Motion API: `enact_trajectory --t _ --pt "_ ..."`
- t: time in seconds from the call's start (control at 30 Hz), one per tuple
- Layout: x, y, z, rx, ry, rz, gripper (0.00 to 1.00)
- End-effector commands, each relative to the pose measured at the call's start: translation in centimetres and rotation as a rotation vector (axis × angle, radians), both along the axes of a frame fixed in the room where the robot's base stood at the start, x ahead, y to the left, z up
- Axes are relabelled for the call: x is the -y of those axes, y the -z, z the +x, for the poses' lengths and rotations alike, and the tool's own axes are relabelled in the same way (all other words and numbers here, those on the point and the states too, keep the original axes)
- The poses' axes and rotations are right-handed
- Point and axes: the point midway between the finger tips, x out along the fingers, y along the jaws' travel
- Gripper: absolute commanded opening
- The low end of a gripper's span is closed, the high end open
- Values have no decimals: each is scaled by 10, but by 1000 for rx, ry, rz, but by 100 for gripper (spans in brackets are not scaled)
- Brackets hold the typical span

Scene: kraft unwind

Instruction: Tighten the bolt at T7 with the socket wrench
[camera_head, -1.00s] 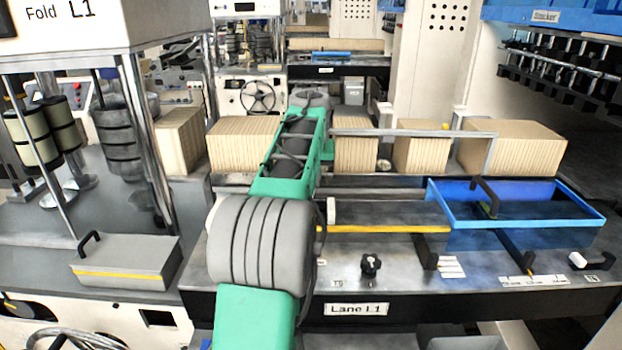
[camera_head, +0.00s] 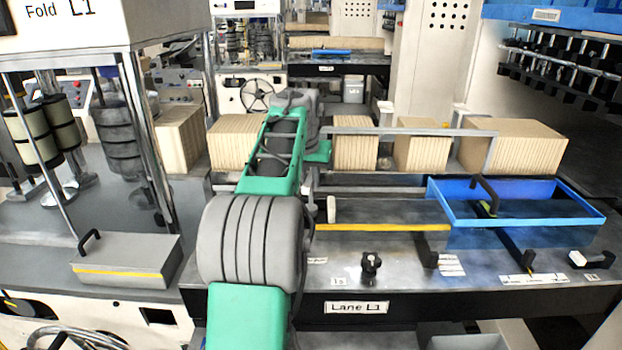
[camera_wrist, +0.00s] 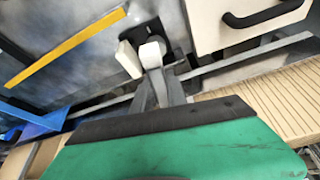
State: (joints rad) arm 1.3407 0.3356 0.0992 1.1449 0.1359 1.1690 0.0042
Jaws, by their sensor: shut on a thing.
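My gripper shows in the wrist view (camera_wrist: 158,75) with its grey fingers shut on a pale, rounded piece (camera_wrist: 152,52). Too little of this piece shows to tell whether it is the socket wrench. A white block on a dark mount (camera_wrist: 130,60) lies right beside it; I cannot tell if they touch. In the head view my arm covers most of the gripper. A black knob-like fitting (camera_head: 370,265) stands on the front of the Lane L1 bench. I cannot read a T7 label, and no bolt can be made out for certain.
A yellow-edged bar (camera_head: 385,227) and a blue-framed tray (camera_head: 520,223) lie to the right on the bench. Stacked kraft bales (camera_head: 355,150) line the back. A grey box with a black handle (camera_head: 125,255) is at left. The wrist view shows a white handled box (camera_wrist: 240,25) close by.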

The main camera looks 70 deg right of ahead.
Motion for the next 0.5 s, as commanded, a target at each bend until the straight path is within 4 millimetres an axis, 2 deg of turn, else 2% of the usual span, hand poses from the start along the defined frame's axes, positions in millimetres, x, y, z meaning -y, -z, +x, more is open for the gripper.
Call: enact_trajectory --t 0.27,0.5 --pt "0 -3 0 1 20 -3 0" --pt "0 -5 2 0 172 -1 0"
